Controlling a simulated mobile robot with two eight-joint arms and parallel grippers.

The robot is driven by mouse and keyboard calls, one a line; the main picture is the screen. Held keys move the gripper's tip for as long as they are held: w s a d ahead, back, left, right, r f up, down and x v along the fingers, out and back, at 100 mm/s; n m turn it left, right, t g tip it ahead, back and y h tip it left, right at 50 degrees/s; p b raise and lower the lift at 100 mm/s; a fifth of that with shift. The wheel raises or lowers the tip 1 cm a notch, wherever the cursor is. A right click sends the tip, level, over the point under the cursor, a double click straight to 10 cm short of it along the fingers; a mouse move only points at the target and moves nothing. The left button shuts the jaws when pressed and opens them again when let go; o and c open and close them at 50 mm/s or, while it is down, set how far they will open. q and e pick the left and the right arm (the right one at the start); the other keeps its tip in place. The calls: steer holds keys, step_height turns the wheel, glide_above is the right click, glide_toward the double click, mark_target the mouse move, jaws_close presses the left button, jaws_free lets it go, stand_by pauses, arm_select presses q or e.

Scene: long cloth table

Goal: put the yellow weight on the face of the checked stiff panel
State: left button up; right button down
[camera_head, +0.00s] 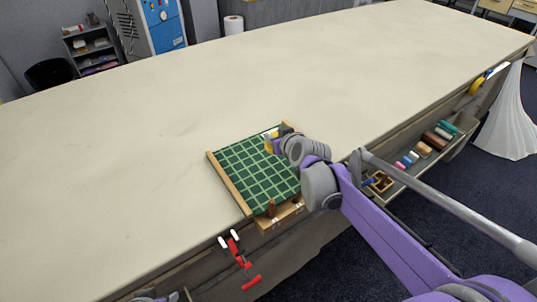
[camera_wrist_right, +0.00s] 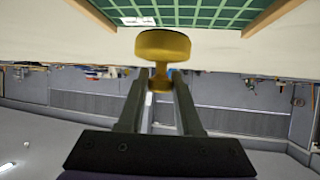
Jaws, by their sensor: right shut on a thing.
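The checked stiff panel (camera_head: 250,178) is green with pale lines and lies on the cloth table between wooden side strips, near the front edge. Its green face also shows at the top of the right wrist view (camera_wrist_right: 190,12). My right gripper (camera_head: 275,142) is over the far right part of the panel. In the wrist view it (camera_wrist_right: 160,85) is shut on the narrow stem of the yellow weight (camera_wrist_right: 163,45), whose wide round end points towards the panel. In the head view the weight (camera_head: 267,147) is mostly hidden. I cannot tell whether it touches the panel.
A red clamp (camera_head: 241,264) hangs at the table's front edge. A side tray (camera_head: 405,178) holds several coloured blocks. The table (camera_head: 120,160) is clear left of and beyond the panel.

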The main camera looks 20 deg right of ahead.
steer(key=f, duration=0.4)
steer(key=shift+s+d+f, duration=0.1)
steer(key=shift+s, duration=0.3)
arm_select(q)
steer(key=shift+s+f+b, duration=0.4)
steer(key=shift+f, duration=0.15)
arm_select(e)
steer(key=shift+w+f, duration=0.15)
steer(key=shift+f, duration=1.9)
steer(key=shift+f, duration=0.2)
arm_select(q)
steer(key=shift+f, duration=0.15)
arm_select(e)
steer(key=c, duration=0.6)
jaws_free()
steer(key=shift+r, duration=0.1)
